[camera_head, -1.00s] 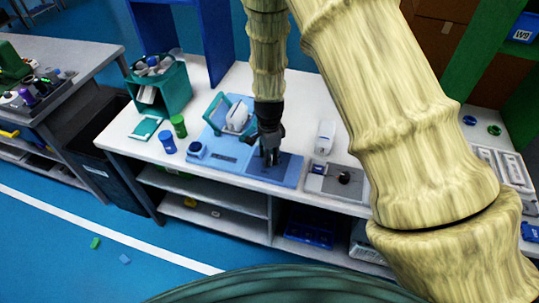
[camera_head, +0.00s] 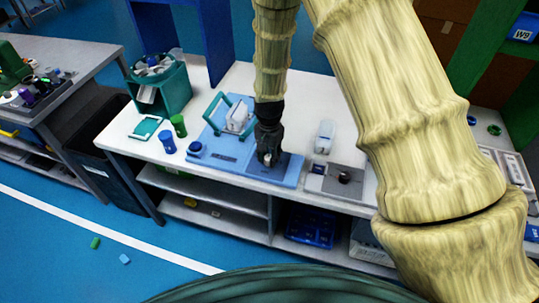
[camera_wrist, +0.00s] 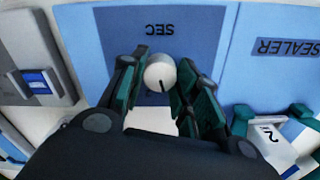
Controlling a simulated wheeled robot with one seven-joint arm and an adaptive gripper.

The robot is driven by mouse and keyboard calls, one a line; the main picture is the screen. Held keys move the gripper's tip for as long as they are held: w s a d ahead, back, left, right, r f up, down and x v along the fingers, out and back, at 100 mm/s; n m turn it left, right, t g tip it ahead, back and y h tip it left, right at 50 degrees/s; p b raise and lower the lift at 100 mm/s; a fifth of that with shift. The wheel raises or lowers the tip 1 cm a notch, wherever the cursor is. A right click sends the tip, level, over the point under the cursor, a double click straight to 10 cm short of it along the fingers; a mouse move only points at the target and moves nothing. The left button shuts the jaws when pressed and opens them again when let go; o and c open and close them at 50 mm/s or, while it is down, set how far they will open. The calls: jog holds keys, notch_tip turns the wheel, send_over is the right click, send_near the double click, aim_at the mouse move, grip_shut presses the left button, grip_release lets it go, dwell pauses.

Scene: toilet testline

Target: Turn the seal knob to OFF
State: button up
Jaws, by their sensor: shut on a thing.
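The seal knob (camera_wrist: 160,70) is a round white knob with a dark pointer line, on a blue panel (camera_wrist: 203,22) marked SEC, which reads upside down in the wrist view. In the head view my gripper (camera_head: 268,160) is low over the right part of the blue sealer (camera_head: 226,158). No OFF mark is readable.
A SEALER label (camera_wrist: 288,48) lies right of the panel in the wrist view. A grey device (camera_head: 335,180) sits close to the sealer's right.

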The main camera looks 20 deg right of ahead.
aim_at(269, 158)
jog(key=n, duration=1.2)
jog(key=shift+n, duration=0.3)
dwell(0.4)
jog(key=o, duration=1)
notch_tip(269, 158, up, 12)
jog(key=shift+d, duration=0.1)
dwell(0.5)
